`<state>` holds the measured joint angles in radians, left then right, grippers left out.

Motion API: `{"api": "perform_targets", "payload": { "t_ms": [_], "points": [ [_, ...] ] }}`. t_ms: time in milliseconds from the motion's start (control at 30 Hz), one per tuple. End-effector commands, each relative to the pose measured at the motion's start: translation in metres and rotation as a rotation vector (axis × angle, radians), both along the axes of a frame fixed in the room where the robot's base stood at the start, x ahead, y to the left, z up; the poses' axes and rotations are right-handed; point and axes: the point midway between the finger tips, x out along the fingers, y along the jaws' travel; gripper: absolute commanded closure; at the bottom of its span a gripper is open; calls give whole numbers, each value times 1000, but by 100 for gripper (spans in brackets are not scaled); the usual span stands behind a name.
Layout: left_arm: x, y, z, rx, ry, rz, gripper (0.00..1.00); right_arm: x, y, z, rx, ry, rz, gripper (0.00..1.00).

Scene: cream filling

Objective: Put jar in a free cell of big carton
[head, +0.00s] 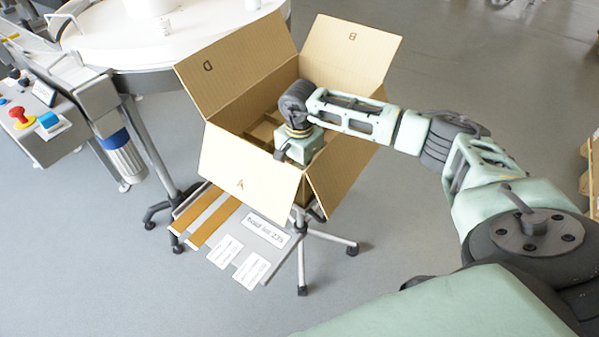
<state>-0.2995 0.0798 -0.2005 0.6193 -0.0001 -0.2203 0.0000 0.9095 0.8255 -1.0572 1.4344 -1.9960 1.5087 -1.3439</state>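The big carton (245,180) stands open on a wheeled stand, with its flaps spread outward. Cardboard dividers (262,130) show inside it, at the left of my arm. My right arm reaches in from the right, over the carton's right flap. My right gripper (296,158) points down into the carton; its fingertips are hidden behind the front flap. I cannot see a jar in or under this gripper. My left gripper is not in view.
A round white table (110,45) with small white items stands behind the carton at the left. A control panel with a red button (18,115) is at the far left. A shelf with labels (262,232) juts out below the carton. Open floor lies at the right.

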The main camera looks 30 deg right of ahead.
Motion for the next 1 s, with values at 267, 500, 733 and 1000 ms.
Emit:
{"api": "perform_targets", "payload": {
  "t_ms": [267, 500, 733, 1000],
  "points": [
    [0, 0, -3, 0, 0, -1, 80, 0, 0, -3, 0, -1, 0, 94],
    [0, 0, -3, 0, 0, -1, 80, 0, 0, -3, 0, 0, 0, 56],
    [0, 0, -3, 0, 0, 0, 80, 0, 0, -3, 0, 0, 0, 44],
    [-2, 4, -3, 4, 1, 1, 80, 0, 0, -2, 0, 1, 0, 44]
  ]
}}
